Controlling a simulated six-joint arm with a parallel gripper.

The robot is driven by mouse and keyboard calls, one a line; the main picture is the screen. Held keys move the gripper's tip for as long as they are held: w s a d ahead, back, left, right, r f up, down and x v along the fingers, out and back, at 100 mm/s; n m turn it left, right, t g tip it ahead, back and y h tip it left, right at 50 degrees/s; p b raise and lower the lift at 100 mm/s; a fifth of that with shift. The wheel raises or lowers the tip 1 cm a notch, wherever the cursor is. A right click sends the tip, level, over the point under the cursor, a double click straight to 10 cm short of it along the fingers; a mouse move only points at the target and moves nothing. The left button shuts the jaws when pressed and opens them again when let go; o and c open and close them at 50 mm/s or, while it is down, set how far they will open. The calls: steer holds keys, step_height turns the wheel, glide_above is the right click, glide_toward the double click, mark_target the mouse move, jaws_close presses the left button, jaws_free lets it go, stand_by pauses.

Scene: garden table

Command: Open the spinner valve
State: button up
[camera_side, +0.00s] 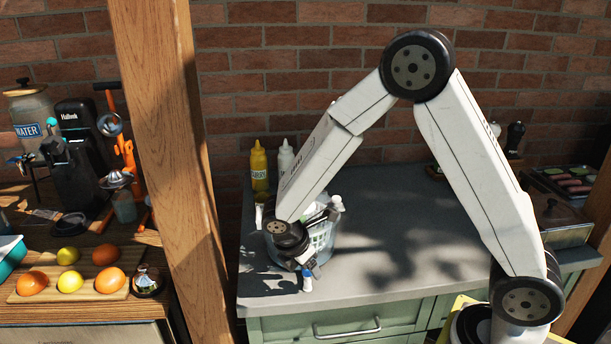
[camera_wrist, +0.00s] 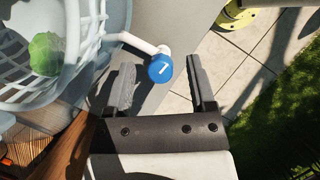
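The salad spinner (camera_wrist: 92,62) is a pale basket-like bowl at the upper left of the wrist view, with a green leafy piece (camera_wrist: 46,52) inside. In the side view the spinner (camera_side: 323,238) stands on the grey counter, partly hidden by my arm. A white spout runs from it to the blue valve knob (camera_wrist: 160,69), which has a white mark. The knob (camera_side: 307,284) also shows at the counter's front edge. My gripper (camera_wrist: 163,78) is open, with the knob between its two fingers, nearer the left finger. I cannot tell whether that finger touches it.
A wooden post (camera_side: 172,130) stands left of the counter (camera_side: 420,240). Yellow (camera_side: 259,167) and white (camera_side: 285,160) bottles stand behind the spinner. The counter's middle is clear. A board (camera_side: 75,290) with fruit lies on the left table. A grill (camera_side: 575,180) is at the right.

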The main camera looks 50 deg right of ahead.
jaws_close()
steer(key=shift+n+t, duration=0.3)
steer(key=shift+n, duration=0.5)
steer(key=shift+o, duration=0.2)
jaws_free()
steer(key=shift+a+r, duration=0.1)
steer(key=v, duration=0.7)
steer(key=shift+r, duration=0.35)
